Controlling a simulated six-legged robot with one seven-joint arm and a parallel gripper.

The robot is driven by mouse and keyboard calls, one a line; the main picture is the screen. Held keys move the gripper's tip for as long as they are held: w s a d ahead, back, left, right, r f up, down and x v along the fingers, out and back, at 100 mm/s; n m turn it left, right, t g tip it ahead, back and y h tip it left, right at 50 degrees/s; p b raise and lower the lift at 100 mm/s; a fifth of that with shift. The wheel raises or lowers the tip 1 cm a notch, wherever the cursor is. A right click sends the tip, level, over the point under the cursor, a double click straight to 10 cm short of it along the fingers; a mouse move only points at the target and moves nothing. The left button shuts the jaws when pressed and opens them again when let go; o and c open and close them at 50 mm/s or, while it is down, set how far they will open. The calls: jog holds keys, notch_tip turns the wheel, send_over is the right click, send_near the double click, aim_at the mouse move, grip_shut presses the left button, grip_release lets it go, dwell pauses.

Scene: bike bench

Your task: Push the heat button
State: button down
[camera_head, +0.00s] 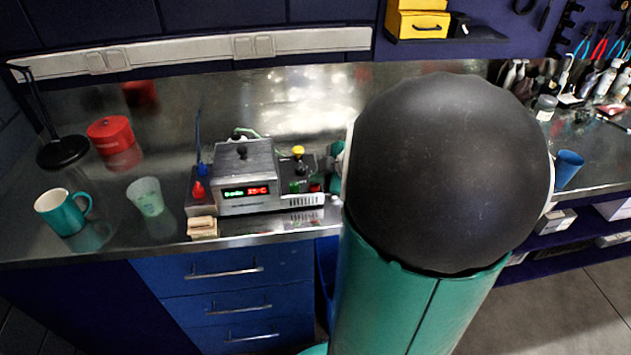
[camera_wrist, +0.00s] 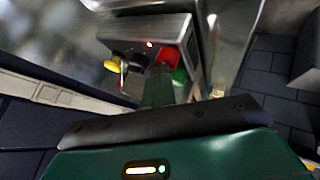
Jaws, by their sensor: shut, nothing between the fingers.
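A grey metal heater box (camera_head: 245,178) with a lit green and red display sits on the steel bench. Beside its right side is a small control panel with a yellow knob (camera_head: 298,152), a green button (camera_head: 294,187) and a red button (camera_head: 315,187). No label is readable, so I cannot tell which one is the heat button. In the wrist view a red control (camera_wrist: 168,52) and a yellow one (camera_wrist: 111,66) show. My gripper (camera_wrist: 158,88) is shut and empty, its tip close to the red control; contact is unclear. My arm hides most of the gripper in the head view.
Left of the box stand a teal mug (camera_head: 63,212), a pale green cup (camera_head: 146,196) and a red container (camera_head: 110,132). A small wooden block (camera_head: 202,227) lies at the bench's front edge. A blue cup (camera_head: 567,169) and several bottles are at the right.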

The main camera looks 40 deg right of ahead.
aim_at(318, 186)
jog(key=shift+r, duration=2.95)
jog(key=c, duration=2.2)
grip_release()
